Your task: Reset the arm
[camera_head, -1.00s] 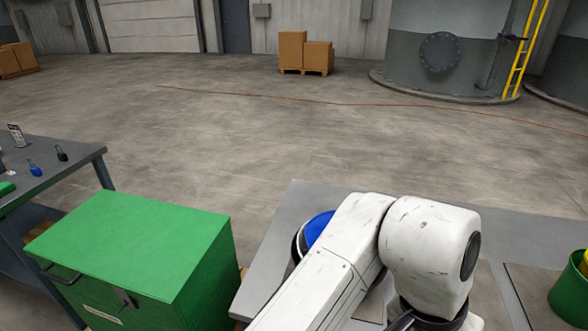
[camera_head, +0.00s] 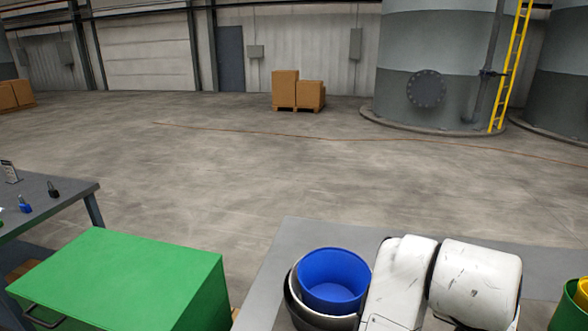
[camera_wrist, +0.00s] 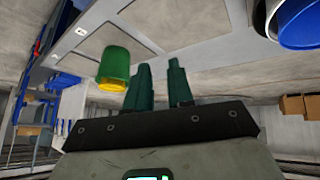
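My arm (camera_head: 440,285), white with dark scuffs, folds over the grey table at the lower right of the head view. My gripper is out of the head view. In the wrist view my gripper (camera_wrist: 159,66) shows two dark green fingers standing apart, with nothing between them. The fingers point over the grey tabletop, and a green bucket (camera_wrist: 114,70) with yellow inside appears just left of them. I cannot tell how far it is from the fingers.
A blue bucket (camera_head: 334,279) sits inside a grey-and-white container (camera_head: 298,306) beside my arm. A green box (camera_head: 125,280) stands left of the grey table (camera_head: 262,292). A workbench (camera_head: 62,212) is at far left. The floor beyond is open.

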